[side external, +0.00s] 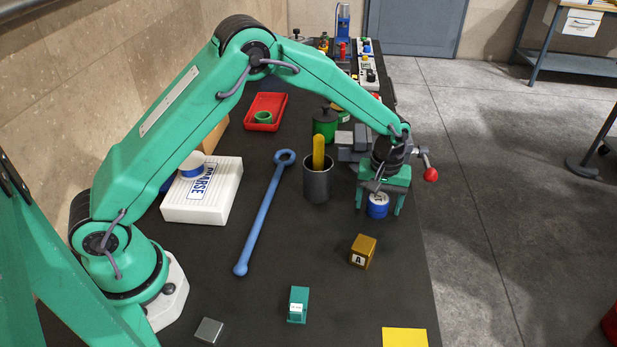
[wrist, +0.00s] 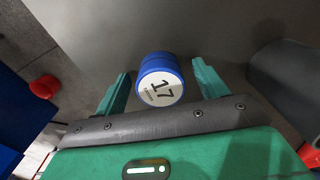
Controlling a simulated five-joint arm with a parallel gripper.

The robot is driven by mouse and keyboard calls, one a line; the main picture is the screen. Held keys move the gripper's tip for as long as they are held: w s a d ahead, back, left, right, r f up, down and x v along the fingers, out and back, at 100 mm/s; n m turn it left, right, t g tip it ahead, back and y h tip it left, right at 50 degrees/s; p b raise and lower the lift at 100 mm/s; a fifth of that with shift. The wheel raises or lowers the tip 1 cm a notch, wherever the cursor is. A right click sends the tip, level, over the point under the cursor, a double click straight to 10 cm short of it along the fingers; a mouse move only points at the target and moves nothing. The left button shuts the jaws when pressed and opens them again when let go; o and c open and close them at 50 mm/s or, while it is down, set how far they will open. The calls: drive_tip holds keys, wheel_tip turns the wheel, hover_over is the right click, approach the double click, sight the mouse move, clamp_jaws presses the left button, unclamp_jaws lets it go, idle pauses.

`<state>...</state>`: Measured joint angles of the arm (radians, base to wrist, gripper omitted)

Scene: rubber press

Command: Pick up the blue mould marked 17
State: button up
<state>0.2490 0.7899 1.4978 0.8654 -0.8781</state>
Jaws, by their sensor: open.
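The blue mould marked 17 (wrist: 160,82) is a short blue cylinder with a white label reading 17. In the wrist view it lies between the two fingers of my open gripper (wrist: 160,88), with a gap on each side. In the side view the mould (side external: 378,206) stands on the dark bench top near its right edge. My green gripper (side external: 380,203) is right over it there, with one finger on either side. The fingers do not appear to touch the mould.
A dark cup (side external: 317,184) holding a yellow object stands left of my gripper. A brown block marked A (side external: 362,251) is in front. A blue wrench (side external: 262,215), a white COARSE box (side external: 203,205) and a teal block (side external: 298,304) lie further left. Grey blocks (side external: 352,148) stand just behind.

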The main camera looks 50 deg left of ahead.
sight(380, 199)
drive_tip(key=shift+c, duration=0.4)
drive_tip(key=c, duration=1.1)
drive_tip(key=shift+r, duration=0.15)
drive_tip(key=shift+r, duration=0.5)
wheel_tip(380, 199, up, 3)
drive_tip(key=shift+r, duration=0.15)
drive_tip(key=s+d+r, duration=0.4)
drive_tip(key=s+d, duration=0.1)
drive_tip(key=s+d+r, duration=0.2)
drive_tip(key=s+d, duration=0.1)
drive_tip(key=shift+s+d+r, duration=0.1)
drive_tip(key=shift+s+r, duration=0.05)
drive_tip(key=shift+r, duration=0.1)
